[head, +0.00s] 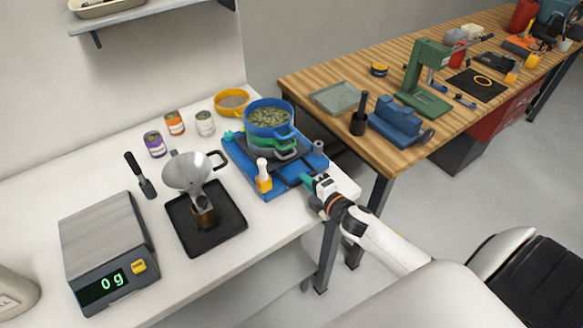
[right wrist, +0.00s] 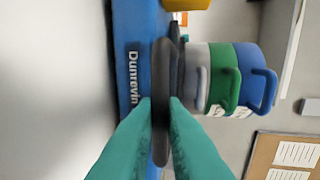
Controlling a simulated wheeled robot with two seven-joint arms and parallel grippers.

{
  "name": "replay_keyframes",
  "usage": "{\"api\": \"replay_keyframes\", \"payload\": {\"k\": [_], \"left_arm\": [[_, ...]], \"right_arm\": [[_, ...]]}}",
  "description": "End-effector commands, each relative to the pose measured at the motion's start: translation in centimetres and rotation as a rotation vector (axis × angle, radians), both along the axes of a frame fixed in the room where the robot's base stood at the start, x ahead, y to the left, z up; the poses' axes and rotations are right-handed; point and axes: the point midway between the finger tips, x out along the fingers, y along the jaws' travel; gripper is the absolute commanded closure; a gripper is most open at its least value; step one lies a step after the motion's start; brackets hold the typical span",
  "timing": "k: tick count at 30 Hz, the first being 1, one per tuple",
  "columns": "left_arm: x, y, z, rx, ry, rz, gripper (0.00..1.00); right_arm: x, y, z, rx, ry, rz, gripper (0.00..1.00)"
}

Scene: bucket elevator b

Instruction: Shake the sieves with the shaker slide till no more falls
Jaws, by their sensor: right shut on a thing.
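A stack of sieves stands on the blue shaker (head: 240,172). The top blue sieve (head: 269,118) holds greenish bits; a green sieve (head: 259,139) and a grey one lie under it. The right wrist view shows the blue sieve (right wrist: 252,80), green sieve (right wrist: 224,75) and grey sieve (right wrist: 197,70) side-on. My right gripper (head: 306,181) is at the shaker's right front edge. In the right wrist view its teal fingers (right wrist: 162,104) are shut on a dark grey upright piece (right wrist: 163,70), apparently the shaker slide's handle. What lies beneath the sieves is hidden. My left gripper is out of view.
A funnel (head: 188,170) stands over a cup on a black tray (head: 233,217). A scale (head: 104,240) reads 0 g. A scoop (head: 139,175), several cans and a yellow sieve (head: 231,101) stand around. A wooden bench (head: 300,85) with tools is at the right.

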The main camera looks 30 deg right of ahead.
Motion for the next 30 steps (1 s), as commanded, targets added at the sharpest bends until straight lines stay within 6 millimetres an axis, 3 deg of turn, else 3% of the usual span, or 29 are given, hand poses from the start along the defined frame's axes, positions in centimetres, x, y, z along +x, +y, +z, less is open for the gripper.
{"api": "replay_keyframes", "payload": {"k": [16, 30], "left_arm": [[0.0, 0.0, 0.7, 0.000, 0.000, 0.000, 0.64], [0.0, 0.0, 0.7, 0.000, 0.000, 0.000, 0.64]], "right_arm": [[-4.4, -0.2, -0.2, 0.003, 0.005, 0.000, 1.00], [-4.0, -0.2, -0.1, 0.001, 0.002, 0.001, 1.00]]}}
